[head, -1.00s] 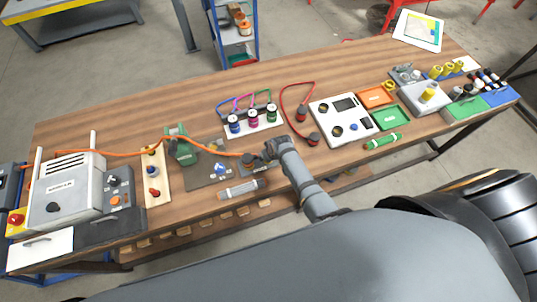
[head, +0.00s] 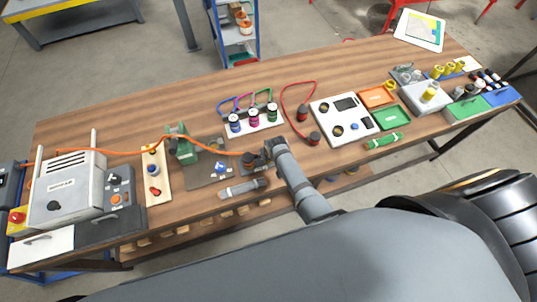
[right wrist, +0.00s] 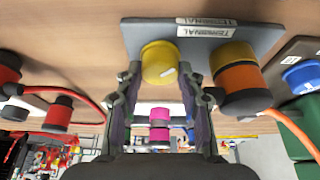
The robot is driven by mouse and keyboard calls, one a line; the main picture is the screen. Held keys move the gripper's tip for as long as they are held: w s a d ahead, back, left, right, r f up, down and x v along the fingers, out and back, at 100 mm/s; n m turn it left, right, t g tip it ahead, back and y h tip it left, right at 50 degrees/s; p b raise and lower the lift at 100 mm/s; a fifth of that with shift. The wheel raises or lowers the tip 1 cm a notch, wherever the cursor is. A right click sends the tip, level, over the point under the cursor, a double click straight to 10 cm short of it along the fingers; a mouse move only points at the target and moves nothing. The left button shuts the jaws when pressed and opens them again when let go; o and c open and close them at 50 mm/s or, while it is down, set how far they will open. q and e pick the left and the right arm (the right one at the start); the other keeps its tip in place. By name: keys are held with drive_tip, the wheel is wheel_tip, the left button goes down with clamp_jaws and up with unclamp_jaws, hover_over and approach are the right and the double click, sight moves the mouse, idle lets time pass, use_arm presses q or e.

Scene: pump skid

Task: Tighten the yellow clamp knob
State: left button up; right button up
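The yellow clamp knob (right wrist: 160,62) stands on the grey plate (right wrist: 200,34) with TERMINAL labels in the right wrist view. My right gripper (right wrist: 161,78) has a fingertip close against each side of the knob, with no clear gap. A second yellow knob, with an orange plug (right wrist: 240,82) and cable, stands beside it on the same plate. In the head view my right gripper (head: 270,153) is over the terminal plate, next to the dark and orange plug (head: 249,160). It hides the clamp knob there. My left gripper is not in view.
A grey cylinder (head: 243,187) lies in front of the terminal plate. A green clamp-like tool (head: 182,146) stands to the left. The board with coloured terminals (head: 253,121) is behind, and a red cable (head: 284,99) curves at right. The orange cable (head: 120,151) crosses the left side.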

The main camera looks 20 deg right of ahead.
drive_tip(key=o, duration=0.5)
drive_tip(key=shift+c, duration=0.2)
